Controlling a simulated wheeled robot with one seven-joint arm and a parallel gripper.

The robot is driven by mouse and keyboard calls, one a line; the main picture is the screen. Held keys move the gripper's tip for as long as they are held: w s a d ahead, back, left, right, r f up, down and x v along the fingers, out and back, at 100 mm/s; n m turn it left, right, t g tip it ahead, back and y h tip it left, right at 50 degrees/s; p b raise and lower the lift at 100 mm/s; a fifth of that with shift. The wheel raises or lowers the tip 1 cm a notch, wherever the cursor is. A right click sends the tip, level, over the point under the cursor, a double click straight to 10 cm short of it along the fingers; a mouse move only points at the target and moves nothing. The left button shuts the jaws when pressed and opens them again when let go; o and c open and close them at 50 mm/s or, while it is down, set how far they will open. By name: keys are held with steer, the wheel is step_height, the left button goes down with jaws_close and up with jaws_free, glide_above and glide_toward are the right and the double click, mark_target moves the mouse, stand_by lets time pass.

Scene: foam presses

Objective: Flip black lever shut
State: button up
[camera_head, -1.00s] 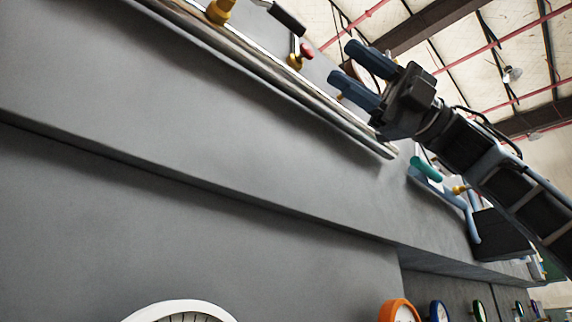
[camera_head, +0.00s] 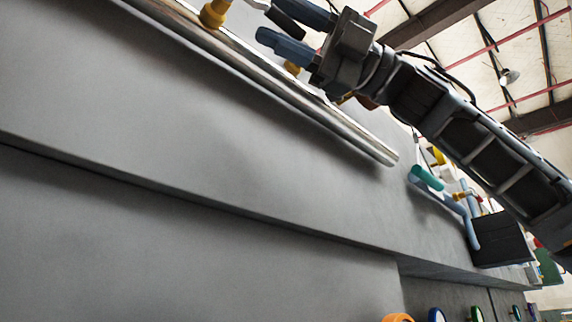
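The black lever (camera_head: 287,26) shows at the top of the picture as a dark grip on a pale metal arm (camera_head: 258,4). The lever is only partly visible. My gripper (camera_head: 281,20) comes in from the right, with its two blue fingers parted. The black grip appears between the fingers. I cannot tell whether either finger touches it. Whether the lever itself is open or shut is not clear from this view.
A yellow fitting (camera_head: 214,14) stands left of the lever. A metal rail (camera_head: 330,122) runs below my gripper along the grey machine (camera_head: 200,150). A teal-gripped handle (camera_head: 427,178) and a dark box (camera_head: 500,238) are at the right.

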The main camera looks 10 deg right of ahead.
jaws_close()
stand_by(0.4)
